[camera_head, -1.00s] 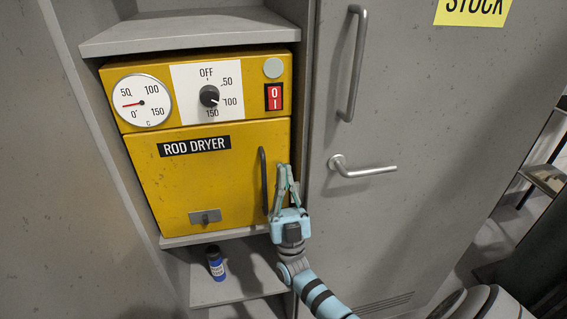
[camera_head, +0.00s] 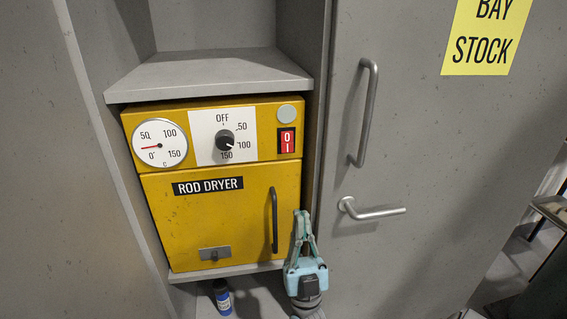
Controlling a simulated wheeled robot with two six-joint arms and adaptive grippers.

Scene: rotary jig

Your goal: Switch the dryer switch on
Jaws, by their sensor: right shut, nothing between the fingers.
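The yellow rod dryer (camera_head: 225,230) sits on a shelf in a grey cabinet. Its red rocker switch (camera_head: 287,141), marked 0 and I, is at the upper right of the front panel, below a round grey disc. My right gripper (camera_head: 302,214) is shut and empty. It points up, in front of the cabinet by the dryer's lower right edge, just right of the dark door handle (camera_head: 274,220) and well below the switch. Whether it touches anything is not clear. My left gripper is out of view.
The dryer's dial (camera_head: 225,141) and round gauge (camera_head: 160,143) are left of the switch. A grey locker door with a long bar (camera_head: 365,112) and a lever handle (camera_head: 372,210) stands at the right. A blue bottle (camera_head: 222,298) stands on the lower shelf.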

